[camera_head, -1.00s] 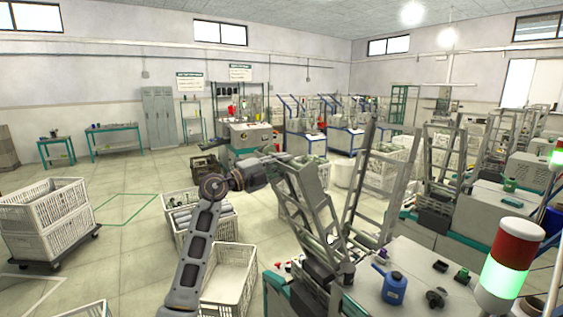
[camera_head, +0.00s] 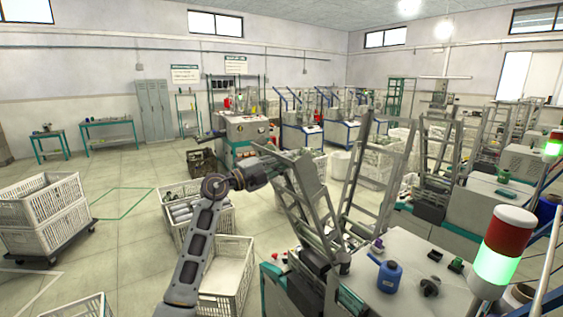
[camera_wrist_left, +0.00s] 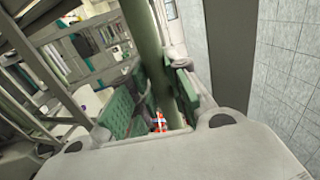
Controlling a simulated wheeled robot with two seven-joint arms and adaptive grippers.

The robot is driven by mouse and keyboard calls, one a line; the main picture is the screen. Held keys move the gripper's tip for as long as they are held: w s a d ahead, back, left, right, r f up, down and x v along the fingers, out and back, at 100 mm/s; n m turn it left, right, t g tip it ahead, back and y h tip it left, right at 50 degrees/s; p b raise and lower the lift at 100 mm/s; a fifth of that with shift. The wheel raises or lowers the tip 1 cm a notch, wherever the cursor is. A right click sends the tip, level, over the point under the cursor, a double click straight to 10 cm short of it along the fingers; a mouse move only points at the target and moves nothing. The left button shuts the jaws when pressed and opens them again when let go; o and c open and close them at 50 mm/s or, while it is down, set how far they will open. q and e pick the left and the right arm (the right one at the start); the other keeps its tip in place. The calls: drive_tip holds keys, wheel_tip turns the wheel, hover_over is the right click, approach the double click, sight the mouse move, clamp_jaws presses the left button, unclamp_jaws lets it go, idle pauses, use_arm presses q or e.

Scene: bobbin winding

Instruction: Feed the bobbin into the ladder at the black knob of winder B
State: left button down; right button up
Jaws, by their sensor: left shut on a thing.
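My left gripper (camera_head: 288,162) reaches in from the left, just behind the nearest ladder (camera_head: 312,190), which partly hides its fingers. I cannot pick out which black part is the knob. My right gripper is not in view.
A blue can (camera_head: 391,277) and small dark parts sit on the winder top. A red-and-green lamp post (camera_head: 505,245) stands at the right. White crates (camera_head: 228,275) stand below my left arm; stacked crates on a dolly (camera_head: 42,215) are at the left.

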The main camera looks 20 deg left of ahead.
use_arm(q)
drive_tip(key=shift+f, duration=0.2)
drive_tip(key=shift+w+d+f+b, duration=0.15)
drive_tip(key=shift+w+d+f, duration=0.15)
drive_tip(key=shift+f, duration=0.55)
drive_tip(key=shift+w+d+f+b, duration=0.2)
drive_tip(key=shift+w+f, duration=0.15)
drive_tip(key=shift+f, duration=0.5)
drive_tip(key=shift+w+d+f+b, duration=0.15)
drive_tip(key=shift+w+d+f, duration=0.15)
drive_tip(key=shift+f, duration=0.55)
drive_tip(key=shift+f, duration=0.2)
drive_tip(key=shift+w+d+f+b, duration=0.15)
drive_tip(key=shift+w+f+b, duration=0.1)
drive_tip(key=shift+f, duration=0.35)
drive_tip(key=shift+w+d+f+b, duration=0.1)
drive_tip(key=shift+w+d+f, duration=0.1)
drive_tip(key=shift+f, duration=0.35)
drive_tip(key=shift+w+d+f+b, duration=0.1)
drive_tip(key=shift+w+f+b, duration=0.15)
drive_tip(key=shift+f, duration=0.35)
drive_tip(key=c, duration=1.3)
unclamp_jaws()
